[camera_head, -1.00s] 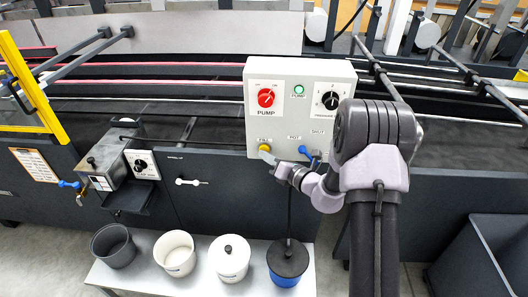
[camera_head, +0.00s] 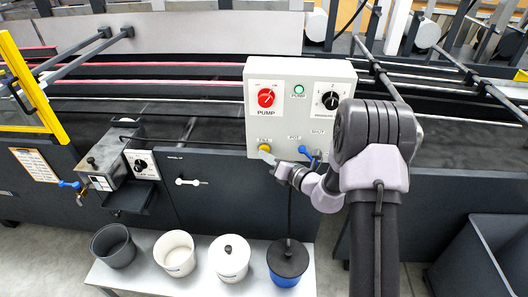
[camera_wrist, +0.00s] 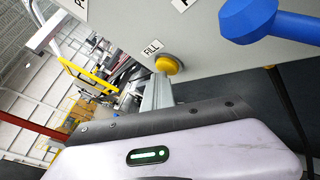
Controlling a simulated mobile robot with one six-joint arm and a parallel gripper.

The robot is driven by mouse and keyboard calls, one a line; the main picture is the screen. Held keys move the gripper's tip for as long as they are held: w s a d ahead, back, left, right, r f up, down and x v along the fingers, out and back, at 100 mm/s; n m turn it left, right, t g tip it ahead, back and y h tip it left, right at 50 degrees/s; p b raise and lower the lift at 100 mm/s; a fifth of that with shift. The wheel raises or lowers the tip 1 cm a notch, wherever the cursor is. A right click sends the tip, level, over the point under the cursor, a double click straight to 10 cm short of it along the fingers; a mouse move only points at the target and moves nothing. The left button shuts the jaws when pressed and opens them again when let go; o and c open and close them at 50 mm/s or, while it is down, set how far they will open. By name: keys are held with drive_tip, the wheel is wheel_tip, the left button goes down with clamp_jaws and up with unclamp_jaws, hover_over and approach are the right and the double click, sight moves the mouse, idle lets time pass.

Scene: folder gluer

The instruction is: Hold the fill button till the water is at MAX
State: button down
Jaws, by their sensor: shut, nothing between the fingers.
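The yellow FILL button (camera_head: 264,148) is at the lower left of the pale control box (camera_head: 258,118). It also shows in the wrist view (camera_wrist: 170,65), beside its FILL label. My gripper (camera_head: 269,157) is shut and empty, with its tip right at the lower edge of the button. In the wrist view the narrow fingers (camera_wrist: 157,90) end just at the button. I cannot tell whether the button is pressed in. No water level or MAX mark can be made out in either view.
A blue lever (camera_head: 304,151) sits just right of my gripper, under the box's POT label. A red PUMP knob (camera_head: 266,97), a green light (camera_head: 299,90) and a black dial (camera_head: 330,100) are above. Several pots stand on a bench (camera_head: 140,268) below.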

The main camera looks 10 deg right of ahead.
idle(0.4)
drive_tip(key=shift+s+a, duration=0.25)
drive_tip(key=shift+s, duration=0.65)
drive_tip(key=s, duration=0.1)
drive_tip(key=s+a, duration=0.1)
drive_tip(key=s, duration=0.1)
drive_tip(key=s+b, duration=0.1)
drive_tip(key=shift+s+a, duration=0.3)
drive_tip(key=shift+s, duration=0.05)
